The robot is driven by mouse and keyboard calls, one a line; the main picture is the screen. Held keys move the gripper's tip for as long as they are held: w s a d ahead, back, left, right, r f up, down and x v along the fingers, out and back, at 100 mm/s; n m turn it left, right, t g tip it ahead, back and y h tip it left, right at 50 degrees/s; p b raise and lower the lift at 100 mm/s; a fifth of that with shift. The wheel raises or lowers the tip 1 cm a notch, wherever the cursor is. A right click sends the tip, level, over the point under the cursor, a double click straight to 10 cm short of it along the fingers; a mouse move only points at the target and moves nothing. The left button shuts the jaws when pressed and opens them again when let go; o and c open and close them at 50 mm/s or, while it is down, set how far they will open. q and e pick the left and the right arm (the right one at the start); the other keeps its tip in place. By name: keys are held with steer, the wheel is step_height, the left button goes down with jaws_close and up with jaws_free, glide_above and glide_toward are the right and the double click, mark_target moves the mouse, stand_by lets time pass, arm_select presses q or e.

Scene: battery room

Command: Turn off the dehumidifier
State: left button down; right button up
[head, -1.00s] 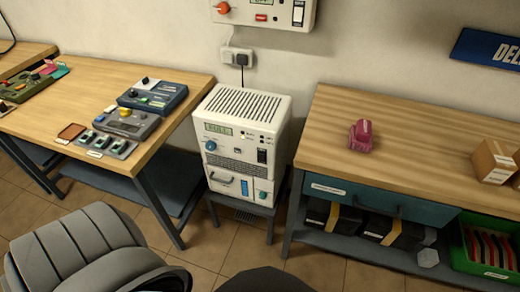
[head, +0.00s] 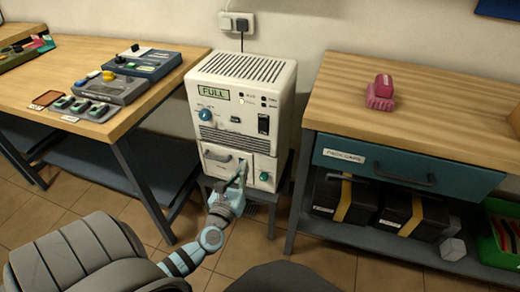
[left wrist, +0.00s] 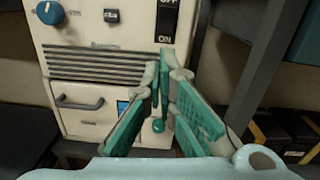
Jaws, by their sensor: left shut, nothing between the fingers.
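The dehumidifier (head: 236,142) is a cream box with a slotted top, standing on a low grey stand between two benches. Its display (head: 214,93) reads FULL. A blue knob (head: 205,114) is on its front. A black rocker switch (head: 263,124) is at its right, and in the left wrist view the switch (left wrist: 168,20) is marked OFF above and ON below. A green button (head: 264,177) is lower down. My left gripper (head: 243,168) is shut and empty in front of the lower front, below the switch; its fingertips (left wrist: 162,62) overlap the vents. My right gripper is out of view.
A wooden bench with control boxes (head: 112,84) stands left. Another bench (head: 420,100) stands right, carrying a pink object (head: 380,92), with a teal drawer (head: 400,165) beneath. A wall socket (head: 236,22) is behind.

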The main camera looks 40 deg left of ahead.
arm_select(q)
steer(key=r+m+t, duration=0.1)
steer(key=r, duration=0.1)
glide_toward(263, 124)
steer(key=f+x, duration=0.1)
steer(key=x, duration=0.3)
steer(key=shift+w+a+r+b, duration=0.3)
steer(key=shift+w+r, duration=0.05)
steer(key=shift+w, duration=0.35)
steer(key=shift+w+a+r+b, duration=0.25)
steer(key=shift+w+r+b, duration=0.05)
steer(key=shift+w, duration=0.4)
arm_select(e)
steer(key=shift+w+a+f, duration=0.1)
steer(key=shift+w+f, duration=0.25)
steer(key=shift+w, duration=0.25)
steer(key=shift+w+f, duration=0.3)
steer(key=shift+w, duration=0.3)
